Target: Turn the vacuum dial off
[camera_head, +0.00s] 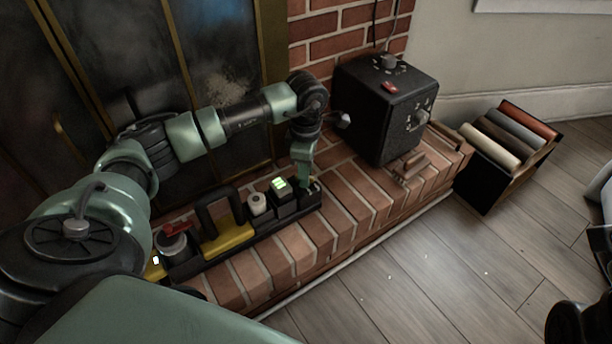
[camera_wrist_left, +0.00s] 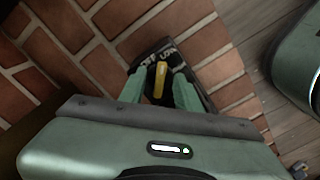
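The vacuum dial is a yellow knob (camera_wrist_left: 159,80) on a black plate with white lettering, part of which reads like "OFF"; the rest is hard to read. In the left wrist view, my left gripper (camera_wrist_left: 158,84) has one green finger on each side of the knob, with dark gaps showing between knob and fingers. In the head view, my left gripper (camera_head: 307,183) points down at the right end of a black control strip (camera_head: 215,258) on the brick hearth, hiding most of the dial. My right gripper is not in view.
The strip also carries a red switch (camera_head: 177,229), a yellow-based black handle (camera_head: 221,216), a pale knob (camera_head: 257,203) and a green-lit block (camera_head: 280,184). A black box with dials (camera_head: 372,118) stands on the hearth (camera_head: 345,215). A crate of rolls (camera_head: 508,150) sits right of it.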

